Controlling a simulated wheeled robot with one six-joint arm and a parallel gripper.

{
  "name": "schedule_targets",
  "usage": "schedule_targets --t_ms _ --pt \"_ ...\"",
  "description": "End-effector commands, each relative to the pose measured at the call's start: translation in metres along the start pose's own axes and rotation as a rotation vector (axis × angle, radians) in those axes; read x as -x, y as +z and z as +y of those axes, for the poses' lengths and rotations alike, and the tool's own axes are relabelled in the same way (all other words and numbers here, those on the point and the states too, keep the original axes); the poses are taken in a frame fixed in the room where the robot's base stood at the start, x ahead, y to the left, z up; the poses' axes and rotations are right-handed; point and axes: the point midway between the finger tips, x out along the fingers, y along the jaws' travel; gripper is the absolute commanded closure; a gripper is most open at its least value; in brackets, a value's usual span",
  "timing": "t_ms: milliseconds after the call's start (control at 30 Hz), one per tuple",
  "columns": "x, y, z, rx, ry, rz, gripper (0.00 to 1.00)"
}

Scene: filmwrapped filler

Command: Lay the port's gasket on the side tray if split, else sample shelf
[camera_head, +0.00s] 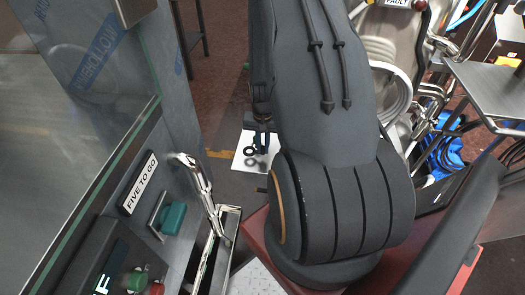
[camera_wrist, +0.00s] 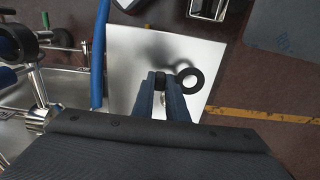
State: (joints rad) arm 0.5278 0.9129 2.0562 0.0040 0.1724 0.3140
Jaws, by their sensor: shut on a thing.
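My gripper (camera_head: 262,140) is beyond my dark arm in the head view, over a pale flat plate (camera_head: 241,163). In the wrist view its two blue fingers (camera_wrist: 161,88) are shut on a black ring-shaped gasket (camera_wrist: 190,69), which sticks out to their right. The ring also shows beside the fingers in the head view (camera_head: 250,151). Its visible part looks unbroken; the part at the fingers is hidden. The plate, also in the wrist view (camera_wrist: 130,45), lies below the ring with dark shadows on it. I cannot tell whether it is the side tray or the sample shelf.
A machine with a "FIVE TO GO" label (camera_head: 140,183), a green handle (camera_head: 173,218) and a chrome handle (camera_head: 200,185) stands at left. Steel vessels (camera_head: 388,95) and a metal shelf (camera_head: 490,85) stand at right. A blue hose (camera_wrist: 100,50) runs beside the plate.

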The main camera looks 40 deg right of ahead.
Motion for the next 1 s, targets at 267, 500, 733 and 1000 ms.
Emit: schedule_targets --t_ms 267,500,733,1000 --pt "-0.029 0.001 -0.001 0.002 0.000 -0.001 1.00" --pt "-0.029 0.001 -0.001 0.003 0.000 0.000 1.00" --pt "-0.032 0.001 -0.001 0.003 0.000 0.000 0.72" --pt "-0.031 0.001 -0.001 0.003 0.000 0.000 0.69"
